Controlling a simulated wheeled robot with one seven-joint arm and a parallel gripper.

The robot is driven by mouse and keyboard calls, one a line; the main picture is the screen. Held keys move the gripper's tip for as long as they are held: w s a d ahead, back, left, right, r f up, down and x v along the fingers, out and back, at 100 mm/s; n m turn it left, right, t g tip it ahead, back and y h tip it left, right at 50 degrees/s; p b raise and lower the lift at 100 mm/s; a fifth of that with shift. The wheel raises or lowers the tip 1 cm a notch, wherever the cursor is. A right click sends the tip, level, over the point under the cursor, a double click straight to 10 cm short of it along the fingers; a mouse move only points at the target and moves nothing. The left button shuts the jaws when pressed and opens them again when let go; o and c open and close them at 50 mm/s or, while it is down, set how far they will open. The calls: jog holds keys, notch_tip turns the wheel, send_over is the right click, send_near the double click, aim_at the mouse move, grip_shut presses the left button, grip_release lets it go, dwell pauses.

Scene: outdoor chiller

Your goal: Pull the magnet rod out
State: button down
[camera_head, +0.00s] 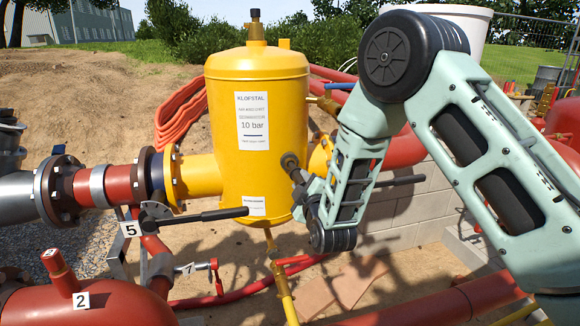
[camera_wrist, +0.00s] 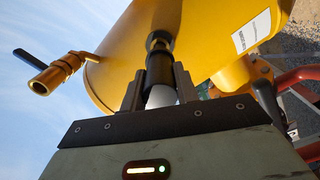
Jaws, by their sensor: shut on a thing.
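The yellow tank (camera_head: 258,100) stands upright in the middle of the head view, with a "10 bar" label. It also fills the upper part of the wrist view (camera_wrist: 120,60). The magnet rod (camera_wrist: 159,66) shows as a dark cylinder with a pale rounded end, its far end at a round fitting in the tank's wall. My gripper (camera_wrist: 158,84) is shut on this rod, one finger on each side. In the head view my gripper (camera_head: 299,176) is at the tank's lower right side, by the rod's dark round fitting (camera_head: 289,160). Any part of the rod inside the tank is hidden.
A brass valve with a blue handle (camera_wrist: 60,72) juts from the tank near my gripper. A black lever (camera_head: 215,215) reaches out at the tank's lower left. Red pipes (camera_head: 455,300) run low in front. A pale block wall (camera_head: 425,205) stands behind my arm.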

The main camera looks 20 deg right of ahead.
jog(key=shift+s+r+b, duration=0.1)
jog(key=shift+s+b, duration=0.35)
jog(key=shift+s, duration=1.55)
jog(key=c, duration=1.6)
grip_release()
jog(key=shift+c, duration=0.2)
grip_shut()
